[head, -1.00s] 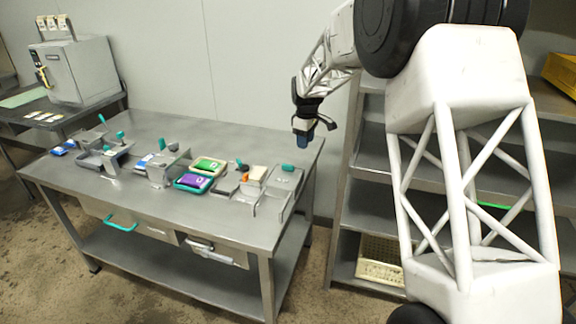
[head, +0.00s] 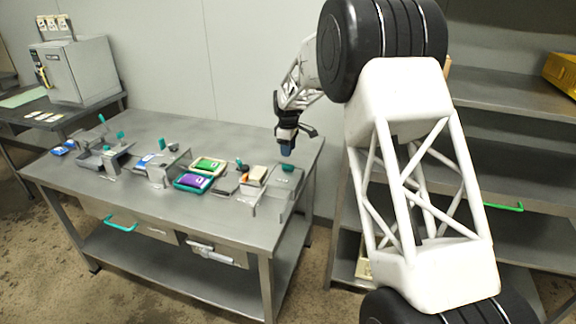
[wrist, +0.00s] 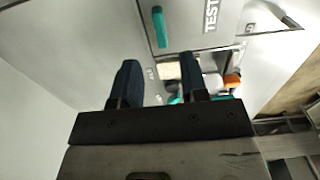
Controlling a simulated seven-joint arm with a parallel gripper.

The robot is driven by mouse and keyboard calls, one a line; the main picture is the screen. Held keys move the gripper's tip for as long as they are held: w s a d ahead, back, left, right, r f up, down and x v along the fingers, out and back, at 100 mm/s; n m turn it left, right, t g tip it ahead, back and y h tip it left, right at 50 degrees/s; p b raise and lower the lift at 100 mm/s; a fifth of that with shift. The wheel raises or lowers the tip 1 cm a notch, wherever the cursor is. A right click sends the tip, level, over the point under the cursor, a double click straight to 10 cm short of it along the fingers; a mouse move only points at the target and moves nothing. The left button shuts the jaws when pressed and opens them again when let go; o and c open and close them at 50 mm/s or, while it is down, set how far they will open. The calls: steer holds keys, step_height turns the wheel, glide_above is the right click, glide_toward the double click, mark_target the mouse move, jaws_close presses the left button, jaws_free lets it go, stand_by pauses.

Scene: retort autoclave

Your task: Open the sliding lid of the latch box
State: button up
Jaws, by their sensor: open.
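The latch box appears to be the grey metal box at the right end of the table; its flat grey lid (head: 276,184) carries a small teal handle (head: 288,167). In the wrist view, a grey panel (wrist: 185,28) with a teal handle (wrist: 160,27) and a "TEST" label lies ahead of the fingers; it looks like this lid. My gripper (head: 287,148) is above the back of the box, apart from the handle. In the wrist view its two dark blue fingers (wrist: 158,75) are spread with nothing between them. The lid's latch cannot be made out.
Green and purple packs in trays (head: 193,182) stand left of the box, with several metal fixtures (head: 157,168) farther left. A grey shelf unit (head: 510,150) is at the right. The table's back strip is mostly clear.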

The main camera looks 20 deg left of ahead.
mark_target(288, 165)
steer(key=shift+f, duration=3.8)
steer(key=shift+c, duration=0.3)
jaws_close()
